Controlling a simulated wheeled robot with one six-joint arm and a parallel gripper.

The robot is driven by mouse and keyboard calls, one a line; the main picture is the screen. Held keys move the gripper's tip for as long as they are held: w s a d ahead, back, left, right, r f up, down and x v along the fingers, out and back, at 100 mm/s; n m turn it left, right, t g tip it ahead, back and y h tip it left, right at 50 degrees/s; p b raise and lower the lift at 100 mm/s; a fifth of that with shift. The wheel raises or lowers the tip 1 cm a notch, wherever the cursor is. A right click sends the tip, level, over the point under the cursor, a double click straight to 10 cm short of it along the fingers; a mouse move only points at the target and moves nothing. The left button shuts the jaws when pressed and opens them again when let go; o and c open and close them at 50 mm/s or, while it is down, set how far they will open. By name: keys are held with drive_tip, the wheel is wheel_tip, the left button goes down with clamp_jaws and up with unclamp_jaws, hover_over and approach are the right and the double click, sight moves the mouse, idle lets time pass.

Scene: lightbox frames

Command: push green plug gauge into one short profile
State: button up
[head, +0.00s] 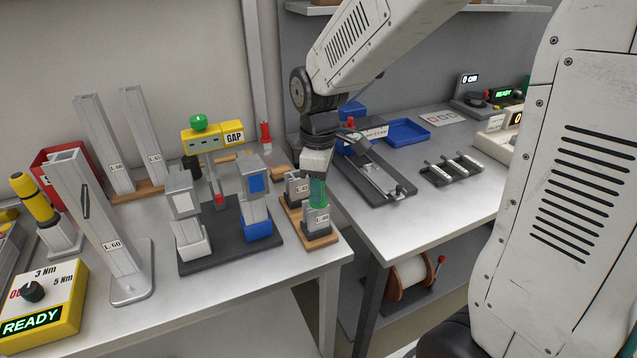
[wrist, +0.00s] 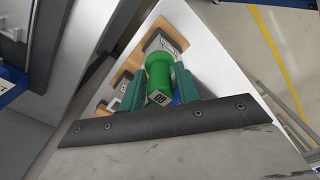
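The green plug gauge (wrist: 158,68) is between the teal fingers of my gripper (wrist: 158,88) in the wrist view, with a finger close against each side and a label on its near end. In the head view my gripper (head: 318,192) points down over a short profile (head: 317,224) labelled L.40, at the front of a wooden stand. Green shows right at this profile's top; how deep the gauge sits in it is hidden by the fingers. A second short profile (head: 294,188), labelled L.45, stands just behind on the same stand.
Left of the stand (head: 322,243) is a black fixture plate (head: 228,249) with two clamped blocks. A tall L.60 profile (head: 102,232) stands farther left. A yellow GAP gauge (head: 212,136) stands behind. The bench edge is close in front of the stand.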

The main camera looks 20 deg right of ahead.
drive_tip(key=shift+o, duration=1)
drive_tip(key=shift+r, duration=0.1)
wheel_tip(320, 180, up, 8)
drive_tip(key=shift+f, duration=0.15)
drive_tip(key=shift+s+m, duration=0.1)
drive_tip(key=shift+m, duration=0.3)
drive_tip(key=s+d+r+m, duration=0.1)
drive_tip(key=s+m, duration=0.4)
drive_tip(key=s, duration=0.6)
drive_tip(key=s+d+r+m+t, duration=0.1)
drive_tip(key=s+m, duration=0.4)
drive_tip(key=s, duration=0.5)
drive_tip(key=shift+s+d+r, duration=0.25)
drive_tip(key=shift+s+d, duration=0.15)
drive_tip(key=shift+d, duration=0.1)
